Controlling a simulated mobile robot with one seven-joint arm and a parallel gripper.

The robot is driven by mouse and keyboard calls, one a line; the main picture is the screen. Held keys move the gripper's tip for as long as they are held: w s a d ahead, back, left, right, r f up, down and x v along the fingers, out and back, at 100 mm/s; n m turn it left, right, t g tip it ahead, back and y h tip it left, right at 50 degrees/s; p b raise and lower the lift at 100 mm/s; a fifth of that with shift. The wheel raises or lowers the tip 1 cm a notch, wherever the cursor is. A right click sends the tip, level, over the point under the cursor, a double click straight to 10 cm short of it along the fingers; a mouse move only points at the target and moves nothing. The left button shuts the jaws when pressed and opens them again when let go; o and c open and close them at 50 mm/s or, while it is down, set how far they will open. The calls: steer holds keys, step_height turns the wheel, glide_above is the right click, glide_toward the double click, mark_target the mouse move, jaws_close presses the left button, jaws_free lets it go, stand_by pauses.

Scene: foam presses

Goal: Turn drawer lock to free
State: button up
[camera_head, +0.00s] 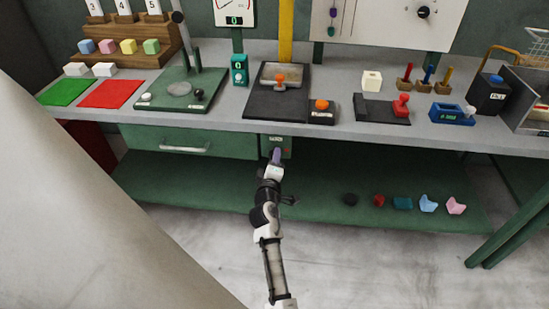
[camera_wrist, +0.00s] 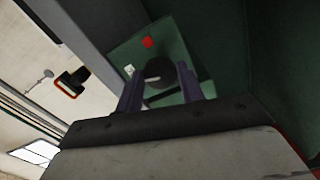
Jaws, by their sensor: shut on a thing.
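The drawer lock is a small green box (camera_head: 279,143) under the bench's front edge, just right of the green drawer (camera_head: 190,142) with its pale handle. My gripper (camera_head: 276,153) reaches up to the front of the box and hides most of it in the head view. In the wrist view the green lock plate (camera_wrist: 192,37) carries a red mark (camera_wrist: 147,42) and a small white mark (camera_wrist: 129,70). A dark round knob (camera_wrist: 158,71) sits between the fingers of my gripper (camera_wrist: 160,85), which are shut on it. The drawer looks closed.
The grey bench top (camera_head: 225,117) above holds a green press plate (camera_head: 150,103), a dark plate with an orange knob (camera_head: 280,77) and a red-handled tool (camera_head: 401,106). The green lower shelf (camera_head: 300,205) carries several small coloured pieces at its right. The floor in front is clear.

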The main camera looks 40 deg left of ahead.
steer(key=shift+n+p, duration=0.5)
steer(key=shift+n, duration=1.1)
steer(key=o, duration=1)
steer(key=b+v, duration=0.1)
steer(key=v, duration=1.2)
steer(key=shift+s+d+b, duration=0.25)
steer(key=shift+s+b, duration=0.05)
steer(key=shift+b, duration=0.05)
